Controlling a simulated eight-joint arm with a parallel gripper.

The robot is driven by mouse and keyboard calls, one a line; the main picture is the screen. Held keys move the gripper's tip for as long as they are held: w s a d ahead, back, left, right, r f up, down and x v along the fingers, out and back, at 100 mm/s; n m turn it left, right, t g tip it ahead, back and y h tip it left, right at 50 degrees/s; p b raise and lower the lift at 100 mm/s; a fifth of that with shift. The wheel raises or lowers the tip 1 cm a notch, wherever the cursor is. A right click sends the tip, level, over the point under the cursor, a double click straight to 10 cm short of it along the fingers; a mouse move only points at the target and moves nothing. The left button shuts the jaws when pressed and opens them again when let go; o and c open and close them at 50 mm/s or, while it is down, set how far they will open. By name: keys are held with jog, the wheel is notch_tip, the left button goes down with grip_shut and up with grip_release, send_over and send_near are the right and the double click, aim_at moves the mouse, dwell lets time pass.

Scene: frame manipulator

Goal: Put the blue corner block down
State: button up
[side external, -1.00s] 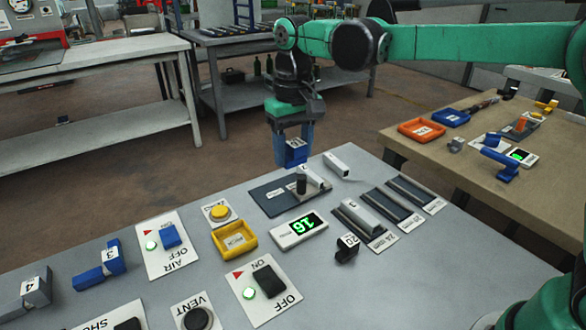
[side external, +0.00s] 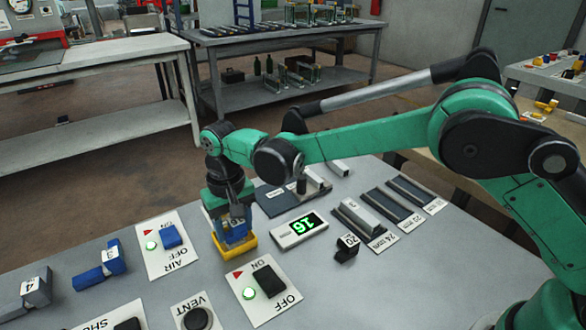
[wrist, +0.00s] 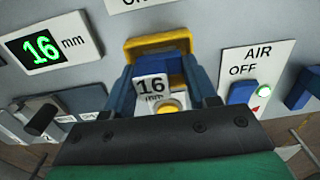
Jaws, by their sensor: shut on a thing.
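My gripper (side external: 230,232) is shut on the blue corner block (side external: 236,230), which bears a white "16 mm" label. In the wrist view the block (wrist: 150,87) sits between the two blue fingers of my gripper (wrist: 163,88), its label facing the camera. The yellow tray (side external: 240,250) is directly under the gripper; its rim (wrist: 160,42) shows beyond the block in the wrist view. The fingers and block hide most of the tray. I cannot tell whether the block touches the tray floor.
A display reading 16 (side external: 298,229) lies to the right of the tray. The AIR switch panel (side external: 165,245) is at its left and an ON/OFF panel (side external: 262,287) in front. A blue block labelled 3 (side external: 100,268) lies further left. A yellow button (wrist: 168,106) is close to the gripper.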

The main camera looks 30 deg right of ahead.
jog(key=shift+f, duration=0.2)
jog(key=shift+f, duration=0.4)
jog(key=o, duration=1.2)
jog(key=shift+d, duration=0.1)
jog(key=shift+f, duration=0.1)
